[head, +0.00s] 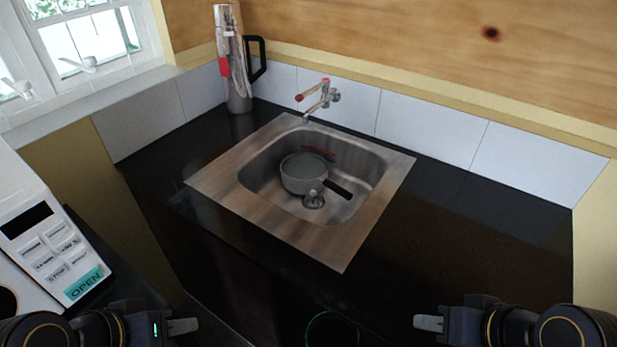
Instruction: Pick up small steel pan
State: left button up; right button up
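The small steel pan (303,175) sits upright in the sink (262,238), with its dark handle (338,188) pointing to the lower right. The pan's bottom edge is near the drain. My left gripper (198,325) is at the bottom left, in front of the counter and far from the pan. My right gripper (416,323) is at the bottom right, also well away from the pan. Both appear empty. Each is seen from the side, so the gap between its fingers cannot be made out.
A faucet (322,97) with red knobs is on the wall behind the sink. A tall steel flask (236,85) stands at the counter's back left corner. A white microwave (40,235) is at the left. The black counter (470,235) right of the sink is clear.

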aim_at(301, 172)
jog(key=k+u, duration=0.2)
jog(key=u, duration=0.25)
jog(key=k+j+u, duration=0.15)
jog(key=u, duration=0.25)
jog(key=k+j+u, duration=0.1)
jog(key=u, duration=0.35)
jog(key=j, duration=0.1)
